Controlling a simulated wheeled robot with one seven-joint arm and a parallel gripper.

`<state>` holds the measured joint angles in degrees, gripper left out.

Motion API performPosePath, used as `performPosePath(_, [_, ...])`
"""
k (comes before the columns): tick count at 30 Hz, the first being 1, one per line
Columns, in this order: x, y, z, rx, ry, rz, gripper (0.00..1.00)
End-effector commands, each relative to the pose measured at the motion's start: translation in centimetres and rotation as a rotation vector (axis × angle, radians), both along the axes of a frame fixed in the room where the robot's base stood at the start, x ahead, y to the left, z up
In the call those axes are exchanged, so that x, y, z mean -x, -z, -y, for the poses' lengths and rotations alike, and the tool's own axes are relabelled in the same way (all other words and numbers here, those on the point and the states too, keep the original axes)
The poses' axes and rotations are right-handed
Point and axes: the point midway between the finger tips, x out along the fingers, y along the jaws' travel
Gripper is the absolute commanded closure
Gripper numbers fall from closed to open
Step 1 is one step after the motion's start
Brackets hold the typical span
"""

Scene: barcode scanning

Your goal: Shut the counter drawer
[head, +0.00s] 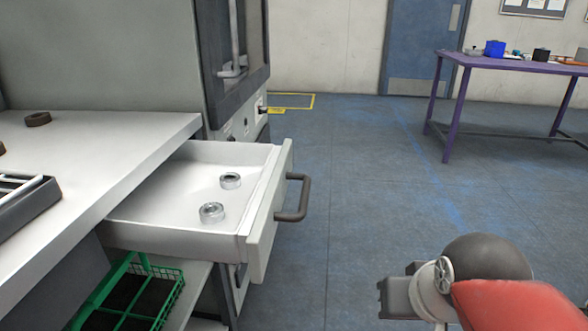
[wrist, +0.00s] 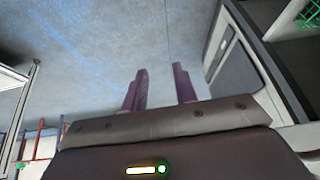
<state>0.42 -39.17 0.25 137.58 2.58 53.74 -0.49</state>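The counter drawer (head: 258,222) is pulled well out from under the white counter in the head view. Its dark bar handle (head: 293,198) faces right, toward open floor. Two metal rings, one nearer (head: 211,213) and one farther (head: 230,181), lie inside. My gripper (head: 394,297) is low and to the right of the drawer, apart from the handle; its fingers are not clear in that view. In the wrist view, my gripper (wrist: 158,73) shows two purple-grey fingers with an empty gap between them. I cannot make out the handle in the wrist view.
The white counter (head: 120,150) carries dark rings and a black tray (head: 28,208). A green wire basket (head: 165,292) stands on the shelf under the drawer. A purple table (head: 510,65) stands at the back right. The floor between is clear.

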Motion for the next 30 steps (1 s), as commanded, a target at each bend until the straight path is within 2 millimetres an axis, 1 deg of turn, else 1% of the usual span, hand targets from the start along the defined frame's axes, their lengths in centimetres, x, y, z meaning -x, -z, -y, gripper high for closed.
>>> performPosePath(1, [-1.8, -2.2, -0.5, -0.026, 0.001, -0.004, 0.79])
performPosePath(2, [-2.9, -3.5, -0.8, -0.045, 0.001, -0.006, 0.82])
performPosePath(3, [-4.5, -5.4, -1.4, -0.074, -0.002, -0.010, 0.88])
performPosePath(5, [-7.1, -8.2, -2.3, -0.121, -0.010, -0.016, 0.96])
performPosePath(6, [-8.9, -10.0, -2.9, -0.154, -0.019, -0.020, 1.00])
performPosePath(8, [-11.4, -12.5, -3.8, -0.201, -0.034, -0.024, 1.00])
performPosePath(9, [-13.1, -14.0, -4.4, -0.233, -0.046, -0.027, 1.00])
performPosePath(12, [-16.7, -17.1, -5.6, -0.302, -0.080, -0.029, 1.00])
performPosePath(15, [-19.2, -19.2, -6.5, -0.354, -0.112, -0.029, 1.00])
performPosePath(18, [-20.7, -20.4, -7.0, -0.386, -0.133, -0.028, 1.00])
performPosePath(22, [-21.4, -20.7, -7.4, -0.403, -0.147, -0.027, 1.00])
performPosePath(26, [-22.0, -19.6, -8.0, -0.403, -0.147, -0.028, 1.00])
performPosePath(30, [-23.1, -17.4, -9.2, -0.402, -0.146, -0.030, 1.00])
